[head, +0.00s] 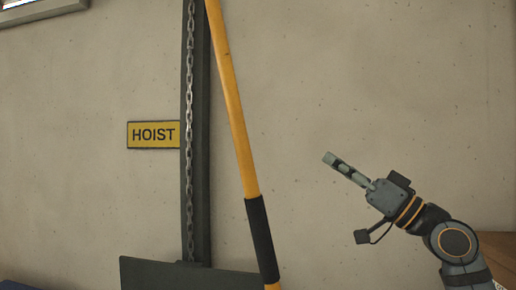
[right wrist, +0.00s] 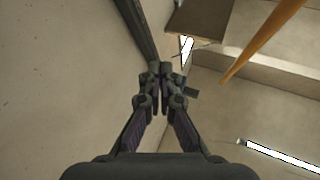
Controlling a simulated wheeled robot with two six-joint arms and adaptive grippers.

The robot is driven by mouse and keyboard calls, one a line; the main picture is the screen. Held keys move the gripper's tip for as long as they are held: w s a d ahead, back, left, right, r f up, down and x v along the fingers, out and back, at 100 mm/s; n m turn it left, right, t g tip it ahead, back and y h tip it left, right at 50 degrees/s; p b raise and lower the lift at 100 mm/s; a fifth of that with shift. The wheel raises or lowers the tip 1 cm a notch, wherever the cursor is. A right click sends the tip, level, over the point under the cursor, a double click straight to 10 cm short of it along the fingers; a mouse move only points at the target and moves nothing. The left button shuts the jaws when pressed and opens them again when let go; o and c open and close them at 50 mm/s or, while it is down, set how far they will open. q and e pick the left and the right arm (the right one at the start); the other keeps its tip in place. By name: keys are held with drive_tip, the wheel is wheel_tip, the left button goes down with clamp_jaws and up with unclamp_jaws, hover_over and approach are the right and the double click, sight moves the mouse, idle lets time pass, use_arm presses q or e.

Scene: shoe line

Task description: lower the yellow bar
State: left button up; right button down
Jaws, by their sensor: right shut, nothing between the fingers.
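The yellow bar (head: 232,95) is a long pole that runs almost upright in the head view, leaning a little, with a black sleeve (head: 261,235) on its lower part. Its top goes out of the frame. In the right wrist view the yellow bar (right wrist: 265,42) crosses the upper right corner, apart from the fingers. My right gripper (head: 330,158) is to the right of the bar, shut and empty, pointing up and left. Its closed fingers also show in the right wrist view (right wrist: 160,82). My left gripper is in neither view.
A dark post (head: 201,150) with a hanging chain (head: 189,100) stands against the concrete wall, left of the bar. A yellow HOIST sign (head: 153,134) is beside it. A dark panel (head: 150,275) is at the bottom. A brown box (head: 500,255) is at lower right.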

sight(238, 94)
drive_tip(key=s+a+r+n+g+y, duration=0.3)
drive_tip(key=s+n+g, duration=0.1)
drive_tip(key=s, duration=0.3)
drive_tip(key=s+a+r+n+g+y, duration=0.2)
drive_tip(key=s+r+n+g, duration=0.15)
drive_tip(key=s, duration=0.35)
drive_tip(key=p+x, duration=0.2)
drive_tip(key=x, duration=0.2)
drive_tip(key=f+p+x, duration=0.1)
drive_tip(key=p+x, duration=0.2)
drive_tip(key=x, duration=0.1)
drive_tip(key=a+f+p+x, duration=0.1)
drive_tip(key=p+x, duration=0.2)
drive_tip(key=x, duration=0.1)
drive_tip(key=shift+w, duration=0.35)
drive_tip(key=shift+w+a+f, duration=0.2)
drive_tip(key=shift+w+a, duration=0.05)
drive_tip(key=shift+a, duration=0.35)
drive_tip(key=shift+w+f, duration=0.1)
drive_tip(key=shift+w, duration=0.05)
